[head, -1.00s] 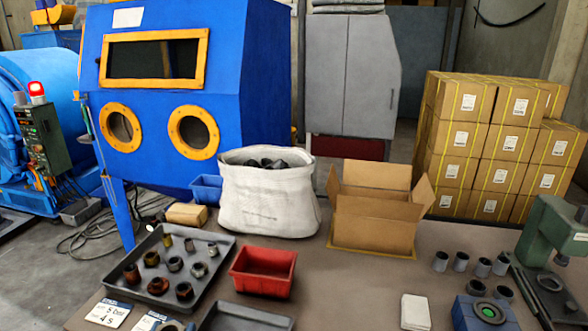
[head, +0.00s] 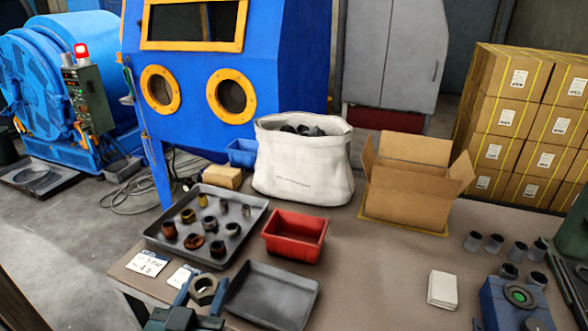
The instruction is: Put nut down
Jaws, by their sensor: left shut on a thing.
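My left gripper (head: 201,290) is at the bottom left of the head view, at the table's front edge. It is shut on a brownish metal nut (head: 203,298), whose hole faces up. The nut shows just left of an empty dark grey tray (head: 272,297); its height over the table is hard to tell. A larger grey tray (head: 254,226) behind it holds several rusty and dark nuts and fittings (head: 193,242).
A red bin (head: 295,238) stands behind the empty tray. Two label cards (head: 148,263) lie at the left front edge. A white sack (head: 303,170) and an open carton (head: 408,190) stand at the back. The table right of the empty tray is clear up to a white pad (head: 442,289).

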